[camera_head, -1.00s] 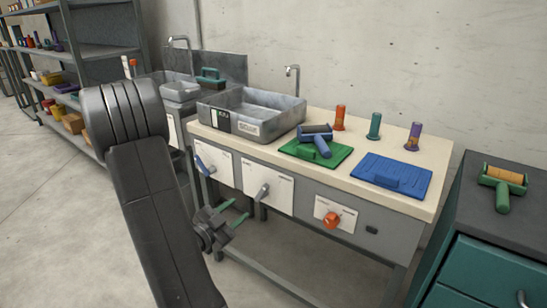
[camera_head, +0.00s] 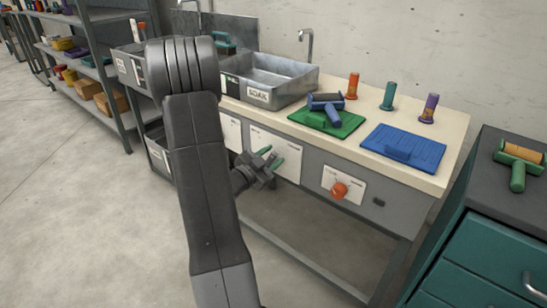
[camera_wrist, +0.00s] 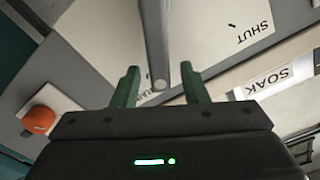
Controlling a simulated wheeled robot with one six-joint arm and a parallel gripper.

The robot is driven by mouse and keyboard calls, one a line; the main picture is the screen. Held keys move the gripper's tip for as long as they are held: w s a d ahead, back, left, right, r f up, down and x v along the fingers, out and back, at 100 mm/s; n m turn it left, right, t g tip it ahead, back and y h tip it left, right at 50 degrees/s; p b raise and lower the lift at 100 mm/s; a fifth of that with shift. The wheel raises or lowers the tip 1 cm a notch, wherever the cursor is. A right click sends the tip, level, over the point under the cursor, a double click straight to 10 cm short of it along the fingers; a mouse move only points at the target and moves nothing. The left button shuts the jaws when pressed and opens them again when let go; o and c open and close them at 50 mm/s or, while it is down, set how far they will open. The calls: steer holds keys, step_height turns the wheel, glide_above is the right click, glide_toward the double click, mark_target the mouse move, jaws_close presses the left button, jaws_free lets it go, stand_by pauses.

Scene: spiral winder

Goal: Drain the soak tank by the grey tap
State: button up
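The soak tank (camera_head: 296,92) is a grey metal basin with a SOAK label, on the bench's left part. My gripper (camera_head: 279,157) is at the white plate (camera_head: 288,168) on the bench front below the tank, and hides the grey tap in the head view. In the wrist view the grey tap's lever (camera_wrist: 155,35) reaches down between the two green fingers of my open gripper (camera_wrist: 160,88). Clear space shows on both sides of the lever. The plate reads SHUT to the lever's right; another marking near the lever's end is partly hidden.
An orange knob (camera_head: 339,190) sits on another plate to the right; it also shows in the wrist view (camera_wrist: 38,120). A green mat (camera_head: 345,127) and a blue mat (camera_head: 425,152) lie on the bench. A teal drawer cabinet (camera_head: 490,250) stands at right. Floor at left is clear.

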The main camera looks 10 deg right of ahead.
steer(key=shift+w+d, duration=0.35)
steer(key=shift+d, duration=0.1)
jaws_close()
